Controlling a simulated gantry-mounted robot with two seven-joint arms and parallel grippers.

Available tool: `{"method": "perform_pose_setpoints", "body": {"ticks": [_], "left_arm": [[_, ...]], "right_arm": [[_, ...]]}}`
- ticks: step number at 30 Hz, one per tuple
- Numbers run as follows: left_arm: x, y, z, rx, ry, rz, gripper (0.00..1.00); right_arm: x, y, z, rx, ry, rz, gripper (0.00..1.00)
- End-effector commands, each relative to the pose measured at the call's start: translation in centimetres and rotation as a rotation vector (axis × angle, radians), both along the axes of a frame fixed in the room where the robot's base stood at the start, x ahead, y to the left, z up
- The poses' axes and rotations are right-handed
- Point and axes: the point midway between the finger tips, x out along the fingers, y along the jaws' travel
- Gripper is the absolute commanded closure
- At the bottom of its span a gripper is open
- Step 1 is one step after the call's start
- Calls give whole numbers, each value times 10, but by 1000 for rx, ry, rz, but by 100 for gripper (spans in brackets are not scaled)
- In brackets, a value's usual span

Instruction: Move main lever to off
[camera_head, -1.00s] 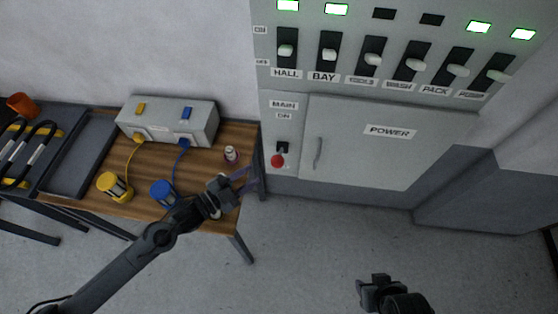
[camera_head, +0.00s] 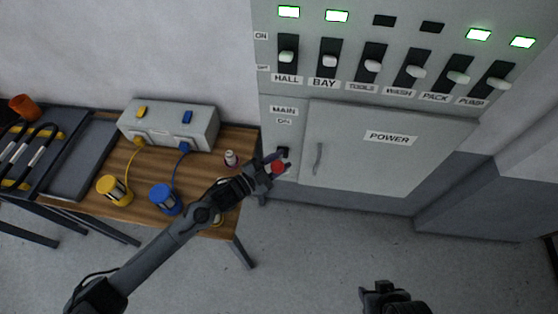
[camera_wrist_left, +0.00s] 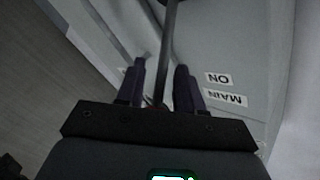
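The main lever has a red knob (camera_head: 277,167) and sits low on the left part of the grey power panel, under the MAIN (camera_head: 283,110) and ON labels. The knob hangs at the bottom of its dark slot. My left gripper (camera_head: 281,163) is at the lever, its fingers apart on either side of the knob. In the left wrist view the two dark purple fingers (camera_wrist_left: 158,85) stand apart with a dark bar between them; a bit of red shows low between them. Whether they touch the lever is unclear. My right gripper (camera_head: 380,287) is low in the head view, away from the panel.
A row of switches, HALL (camera_head: 287,57) to PUMP, runs above, with several green lamps lit. The closed POWER door (camera_head: 375,160) with its handle (camera_head: 318,158) is right of the lever. A wooden table (camera_head: 140,205) with yellow (camera_head: 114,190) and blue (camera_head: 164,198) spools stands left.

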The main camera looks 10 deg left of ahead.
Motion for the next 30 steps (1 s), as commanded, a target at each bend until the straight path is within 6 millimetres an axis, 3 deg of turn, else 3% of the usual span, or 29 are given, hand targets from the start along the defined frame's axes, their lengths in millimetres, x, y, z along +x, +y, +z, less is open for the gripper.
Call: {"method": "perform_pose_setpoints", "body": {"ticks": [7,15,25,30], "left_arm": [[1,0,0,0,0,0,64],[0,0,0,0,0,0,100],[0,0,-2,-1,-3,0,100],[-4,0,-15,-3,-73,0,100]], "right_arm": [[0,2,0,7,0,-4,57],[0,3,0,11,0,-6,57],[0,2,-2,9,-1,-5,57],[1,1,-24,4,-2,-2,57]]}}
